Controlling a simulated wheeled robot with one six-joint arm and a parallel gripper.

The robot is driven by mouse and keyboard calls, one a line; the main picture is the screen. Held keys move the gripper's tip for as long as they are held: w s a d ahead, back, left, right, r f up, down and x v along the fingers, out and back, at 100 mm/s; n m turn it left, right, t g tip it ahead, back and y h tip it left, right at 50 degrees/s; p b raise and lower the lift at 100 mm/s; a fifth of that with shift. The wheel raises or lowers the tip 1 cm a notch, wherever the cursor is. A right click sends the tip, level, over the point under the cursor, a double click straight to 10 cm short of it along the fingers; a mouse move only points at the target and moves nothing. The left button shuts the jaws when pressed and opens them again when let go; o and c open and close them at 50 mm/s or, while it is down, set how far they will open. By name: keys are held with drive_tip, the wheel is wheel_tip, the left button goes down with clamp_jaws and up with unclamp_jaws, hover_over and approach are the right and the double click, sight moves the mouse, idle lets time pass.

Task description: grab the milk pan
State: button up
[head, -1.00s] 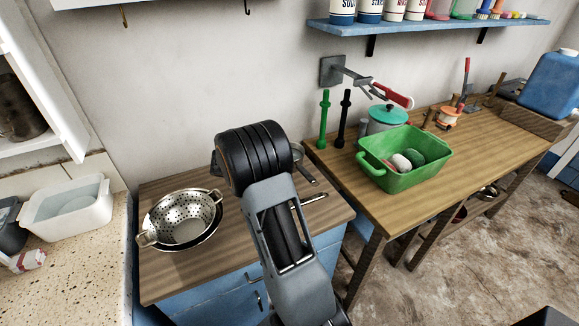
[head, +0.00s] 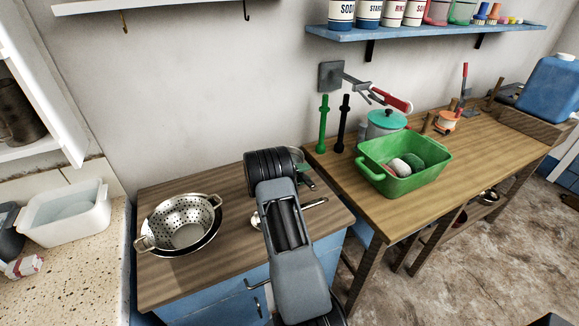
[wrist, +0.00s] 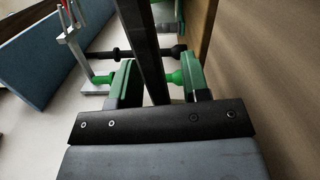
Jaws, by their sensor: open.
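The milk pan (head: 309,184) seems to be the dark-handled pan at the back right of the wooden counter top. My arm hides most of it in the head view. A dark straight bar (wrist: 152,45) runs between the fingers without visible contact. I cannot tell for sure whether it is the pan's handle.
A steel colander (head: 181,222) stands at the counter's left. A ladle-like utensil (head: 314,203) lies near my arm. The table to the right holds a green basin (head: 405,178), a teal-lidded pot (head: 386,122), and green (head: 322,125) and black (head: 342,125) upright posts. A blue shelf (head: 425,32) hangs above.

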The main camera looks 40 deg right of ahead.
drive_tip(key=shift+s+d, duration=0.2)
drive_tip(key=shift+d, duration=0.2)
drive_tip(key=shift+c, duration=0.3)
clamp_jaws()
